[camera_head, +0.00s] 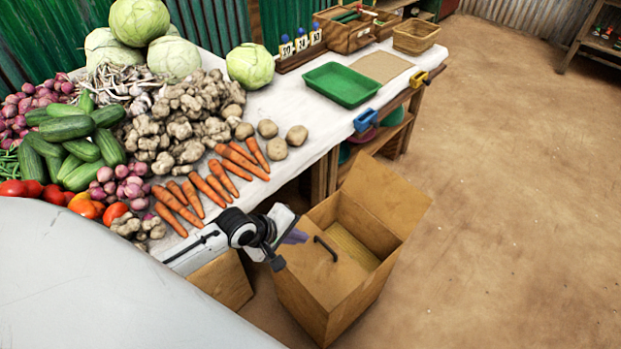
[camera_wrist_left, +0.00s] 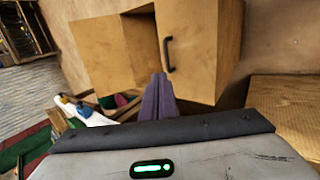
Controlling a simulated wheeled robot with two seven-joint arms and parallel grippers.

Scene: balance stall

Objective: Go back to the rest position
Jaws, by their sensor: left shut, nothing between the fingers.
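My left gripper (camera_head: 296,237) is at the front edge of the stall table, beside the wooden box. Its purple fingers also show in the left wrist view (camera_wrist_left: 158,98), closed together with nothing between them. The wooden box (camera_head: 318,300) stands on the floor; a panel of it is swung open and its inside shows. Its black handle (camera_head: 325,248) is just right of the fingertips in the head view and also shows in the left wrist view (camera_wrist_left: 168,54). The fingers are not around the handle; I cannot tell the exact gap. My right gripper is not in view.
The table (camera_head: 306,117) holds heaped vegetables, with carrots (camera_head: 212,187) near the front edge. A green tray (camera_head: 342,84), number cards (camera_head: 301,45) and baskets (camera_head: 345,32) stand farther back. A blue pan (camera_head: 366,121) is at the table edge. The dirt floor on the right is clear.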

